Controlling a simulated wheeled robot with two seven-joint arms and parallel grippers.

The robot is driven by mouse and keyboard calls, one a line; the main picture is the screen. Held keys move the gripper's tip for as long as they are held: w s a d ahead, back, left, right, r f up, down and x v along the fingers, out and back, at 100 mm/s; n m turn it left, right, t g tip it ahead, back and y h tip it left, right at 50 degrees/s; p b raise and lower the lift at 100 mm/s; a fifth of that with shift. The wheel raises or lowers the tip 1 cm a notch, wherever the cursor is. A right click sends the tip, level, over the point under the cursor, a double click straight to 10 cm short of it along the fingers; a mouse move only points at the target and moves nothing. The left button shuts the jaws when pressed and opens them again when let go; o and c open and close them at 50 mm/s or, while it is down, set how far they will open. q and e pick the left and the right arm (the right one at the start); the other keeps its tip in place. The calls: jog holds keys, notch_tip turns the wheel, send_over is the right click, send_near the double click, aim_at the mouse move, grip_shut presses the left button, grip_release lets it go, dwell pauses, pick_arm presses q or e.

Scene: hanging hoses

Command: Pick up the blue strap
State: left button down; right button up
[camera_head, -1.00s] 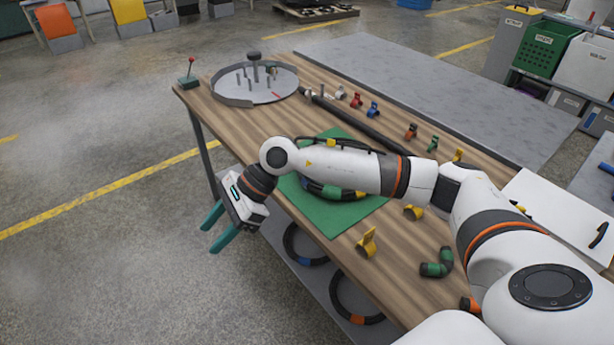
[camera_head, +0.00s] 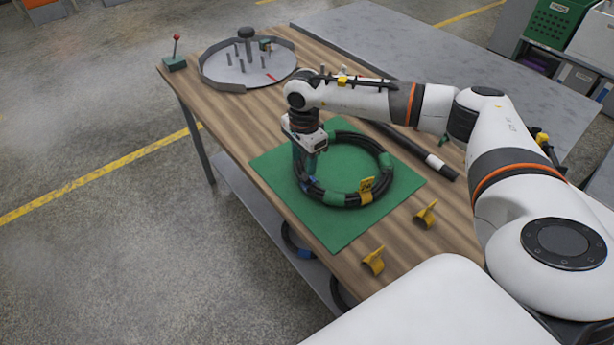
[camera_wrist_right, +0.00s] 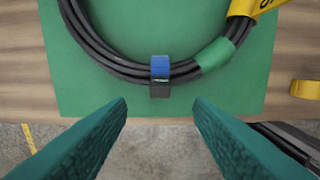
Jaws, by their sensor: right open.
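The blue strap (camera_wrist_right: 160,68) is wrapped around a coiled black hose (camera_wrist_right: 108,62) at its near side, with a dark tail pointing toward me. In the head view only a small bit of the blue strap (camera_head: 308,183) shows beside my fingers. The coil (camera_head: 386,163) lies on a green mat (camera_head: 400,198). My right gripper (camera_wrist_right: 160,103) is open and empty, its teal fingers on either side of the strap's line, with the strap ahead between the tips. In the head view the right gripper (camera_head: 304,172) points down at the coil's left side. My left gripper is out of view.
The coil also carries a yellow tag (camera_head: 367,188) and a green band (camera_head: 336,199). Yellow clips (camera_head: 426,213) stand on the wooden table to the right of the mat. A round grey tray with pegs (camera_head: 228,80) stands at the far end. A black tube (camera_head: 408,142) lies behind.

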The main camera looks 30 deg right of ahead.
aim_at(307, 180)
jog(key=f+p, duration=0.1)
jog(key=d+f, duration=0.1)
jog(key=f, duration=0.1)
jog(key=shift+f+p, duration=0.3)
jog(key=shift+p, duration=0.05)
notch_tip(307, 180, down, 2)
jog(key=shift+f, duration=0.1)
jog(key=shift+w+f, duration=0.1)
jog(key=shift+f, duration=0.1)
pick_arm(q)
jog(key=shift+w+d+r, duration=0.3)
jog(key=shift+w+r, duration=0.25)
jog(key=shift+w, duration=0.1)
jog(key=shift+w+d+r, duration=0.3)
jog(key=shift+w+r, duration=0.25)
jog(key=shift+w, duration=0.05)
pick_arm(e)
grip_shut()
